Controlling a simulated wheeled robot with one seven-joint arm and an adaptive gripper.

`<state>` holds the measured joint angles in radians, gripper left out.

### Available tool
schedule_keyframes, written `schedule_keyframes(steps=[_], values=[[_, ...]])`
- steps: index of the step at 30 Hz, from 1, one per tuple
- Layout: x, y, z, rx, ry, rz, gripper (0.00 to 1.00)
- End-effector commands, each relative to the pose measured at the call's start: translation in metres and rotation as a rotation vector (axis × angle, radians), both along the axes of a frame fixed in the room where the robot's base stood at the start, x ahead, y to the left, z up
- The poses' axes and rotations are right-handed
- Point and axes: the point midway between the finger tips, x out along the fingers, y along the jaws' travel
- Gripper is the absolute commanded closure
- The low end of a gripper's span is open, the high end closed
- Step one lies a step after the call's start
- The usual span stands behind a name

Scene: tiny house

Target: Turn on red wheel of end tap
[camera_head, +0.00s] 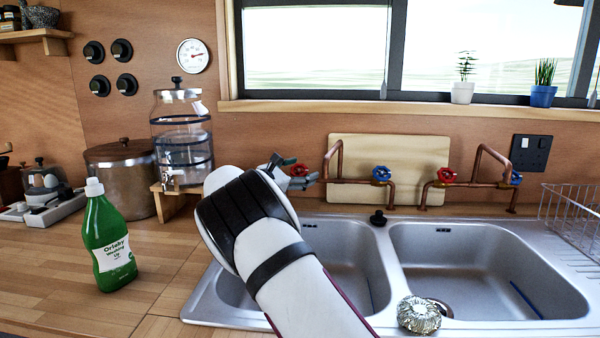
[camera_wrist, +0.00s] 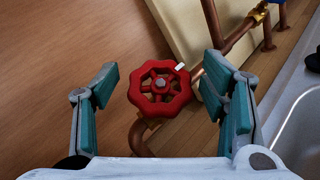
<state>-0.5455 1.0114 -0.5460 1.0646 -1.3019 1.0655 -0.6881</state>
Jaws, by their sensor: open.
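A red wheel (camera_wrist: 160,88) on a copper tap pipe sits between the two open fingers of my gripper (camera_wrist: 162,95) in the wrist view. The fingers stand apart on either side of it, with a clear gap on each side. In the head view this red wheel (camera_head: 299,170) is at the left end of the left tap (camera_head: 335,165), and my gripper (camera_head: 288,172) is at it, partly hidden behind my arm. A blue wheel (camera_head: 381,174) is on the same tap. The right tap (camera_head: 480,165) has another red wheel (camera_head: 446,175) and a blue wheel (camera_head: 515,178).
A double sink (camera_head: 395,222) lies below the taps. A wooden board (camera_head: 400,152) leans behind them. A glass dispenser (camera_head: 182,130) and a green bottle (camera_head: 108,240) stand left of my arm. A wire rack (camera_head: 575,215) is at the far right.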

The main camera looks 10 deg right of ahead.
Motion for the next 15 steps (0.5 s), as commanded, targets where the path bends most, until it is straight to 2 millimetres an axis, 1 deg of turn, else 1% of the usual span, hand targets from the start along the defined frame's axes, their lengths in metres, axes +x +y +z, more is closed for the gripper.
schedule_keyframes(steps=[6,8,9,11,12,13,15], values=[[0.0001,-0.0003,0.0000,0.000,0.000,0.000,0.34],[0.0000,-0.0003,0.0001,0.000,0.000,0.000,0.47],[0.0000,-0.0002,0.0000,0.000,0.000,0.000,0.56],[0.0000,-0.0003,0.0001,-0.001,0.000,0.000,0.70],[0.0000,-0.0003,0.0001,-0.001,0.000,0.000,0.79],[-0.0001,-0.0004,0.0001,-0.001,0.000,0.000,0.83],[-0.0001,-0.0004,0.0001,0.000,0.000,-0.001,0.83]])
